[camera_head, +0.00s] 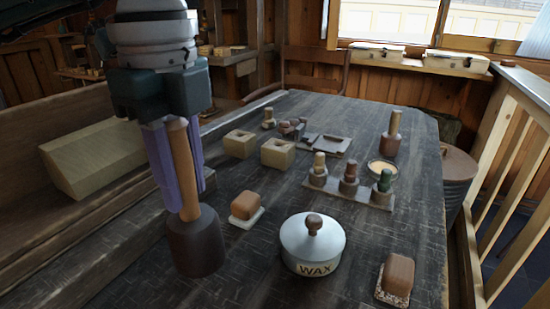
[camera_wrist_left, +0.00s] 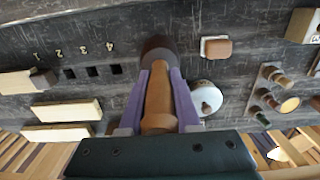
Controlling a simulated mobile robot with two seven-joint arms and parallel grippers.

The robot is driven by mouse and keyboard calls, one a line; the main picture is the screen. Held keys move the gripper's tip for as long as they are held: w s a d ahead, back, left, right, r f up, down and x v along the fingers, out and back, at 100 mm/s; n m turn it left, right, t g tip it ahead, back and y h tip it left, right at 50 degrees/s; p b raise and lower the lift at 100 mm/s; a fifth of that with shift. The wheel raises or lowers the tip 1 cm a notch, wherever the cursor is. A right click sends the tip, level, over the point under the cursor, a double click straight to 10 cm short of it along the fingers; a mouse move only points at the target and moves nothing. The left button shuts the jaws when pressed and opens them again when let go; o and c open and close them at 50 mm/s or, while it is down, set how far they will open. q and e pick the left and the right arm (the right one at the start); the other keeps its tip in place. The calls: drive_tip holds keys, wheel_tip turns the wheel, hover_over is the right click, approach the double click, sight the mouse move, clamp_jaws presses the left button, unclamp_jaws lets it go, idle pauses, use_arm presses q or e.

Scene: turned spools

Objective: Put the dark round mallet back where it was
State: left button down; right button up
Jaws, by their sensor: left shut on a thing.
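My left gripper (camera_head: 188,198) is shut on the handle of the dark round mallet (camera_head: 195,245). The mallet hangs nearly upright, with its pale wooden handle up between the purple fingers and its dark brown head down. The left wrist view shows the gripper (camera_wrist_left: 159,74) around the handle and the mallet's head (camera_wrist_left: 158,47) beyond the fingertips. I cannot tell whether the head touches the dark table (camera_head: 250,285). A second mallet (camera_head: 390,143), with a brown head, stands head down at the table's back right. My right gripper is not in view.
A white WAX tin (camera_head: 300,250) and a brown block on a pale base (camera_head: 245,206) stand right of the mallet. Another brown block (camera_head: 397,275) is front right. A spool rack (camera_head: 348,192) and two hollow wooden blocks (camera_head: 277,153) stand farther back. Numbered square holes (camera_wrist_left: 92,71) show in the wrist view.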

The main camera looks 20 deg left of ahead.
sight(170, 117)
use_arm(q)
drive_tip(key=shift+f, duration=0.8)
drive_tip(key=shift+f, duration=0.15)
drive_tip(key=c, duration=0.6)
unclamp_jaws()
drive_tip(key=shift+r, duration=0.4)
wheel_tip(170, 117, up, 12)
drive_tip(key=shift+f+p, duration=0.1)
drive_tip(key=shift+p, duration=0.75)
